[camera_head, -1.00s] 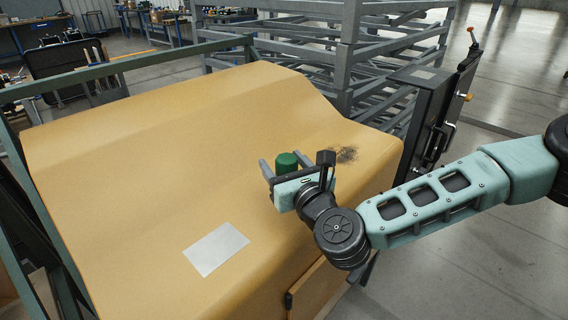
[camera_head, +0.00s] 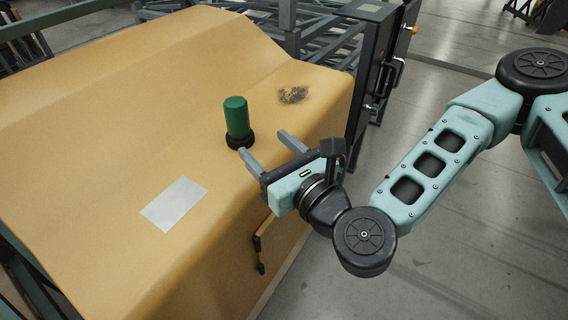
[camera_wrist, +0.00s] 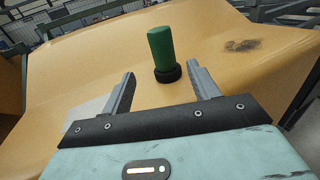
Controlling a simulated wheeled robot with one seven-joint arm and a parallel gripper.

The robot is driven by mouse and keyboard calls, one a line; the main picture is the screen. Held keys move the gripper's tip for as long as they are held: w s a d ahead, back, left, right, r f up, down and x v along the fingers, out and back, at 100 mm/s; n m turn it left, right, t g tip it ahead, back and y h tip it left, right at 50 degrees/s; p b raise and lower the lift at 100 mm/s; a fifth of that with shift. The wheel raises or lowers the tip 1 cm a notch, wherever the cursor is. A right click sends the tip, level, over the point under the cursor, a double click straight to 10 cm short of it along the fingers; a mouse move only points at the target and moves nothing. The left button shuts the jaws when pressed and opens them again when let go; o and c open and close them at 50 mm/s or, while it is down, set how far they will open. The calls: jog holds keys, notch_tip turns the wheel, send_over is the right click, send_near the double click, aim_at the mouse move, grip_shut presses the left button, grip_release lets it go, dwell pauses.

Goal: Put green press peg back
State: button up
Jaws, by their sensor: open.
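The green press peg (camera_head: 236,117) stands upright in a black ring-like base (camera_head: 240,140) on the tan worktop. It also shows in the wrist view (camera_wrist: 161,47), beyond the fingertips and between their lines, with the black base (camera_wrist: 167,73) under it. My gripper (camera_head: 264,147) is open and empty, just to the right and front of the peg in the head view. Its two fingers (camera_wrist: 164,82) point toward the peg and do not touch it. Whether the peg is fully seated in the base cannot be told.
A light grey plate (camera_head: 174,204) lies flat on the tan worktop (camera_head: 110,120), left of my gripper. A dark smudge (camera_head: 293,95) marks the surface behind it. A dark cabinet with handles (camera_head: 380,80) stands at the worktop's right edge. The worktop around the peg is clear.

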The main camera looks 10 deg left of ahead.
jog(key=shift+v, duration=2.1)
jog(key=shift+a, duration=0.1)
jog(key=s+a+f+n+g, duration=0.1)
jog(key=s+f+n+g, duration=0.1)
jog(key=n, duration=0.3)
jog(key=s+a+f+n+g, duration=0.1)
jog(key=s+n+g, duration=0.1)
jog(key=n+g, duration=0.2)
jog(key=s+a+f+n+g, duration=0.1)
jog(key=s+f+n+g, duration=0.1)
jog(key=n, duration=0.5)
jog(key=shift+s+f+g, duration=0.3)
jog(key=shift+s+g, duration=0.1)
jog(key=shift+s, duration=0.2)
jog(key=d+n+g+h, duration=0.3)
jog(key=d+n+h, duration=0.7)
jog(key=d+n, duration=0.55)
jog(key=s+d+r+n+h, duration=0.2)
jog(key=s+d+r+n, duration=0.1)
jog(key=d+r, duration=0.35)
notch_tip(320, 180, up, 11)
jog(key=d+p, duration=0.1)
jog(key=p, duration=0.9)
jog(key=shift+s+d+f+g+p, duration=0.2)
jog(key=shift+s+g+p, duration=0.1)
jog(key=shift+g, duration=0.1)
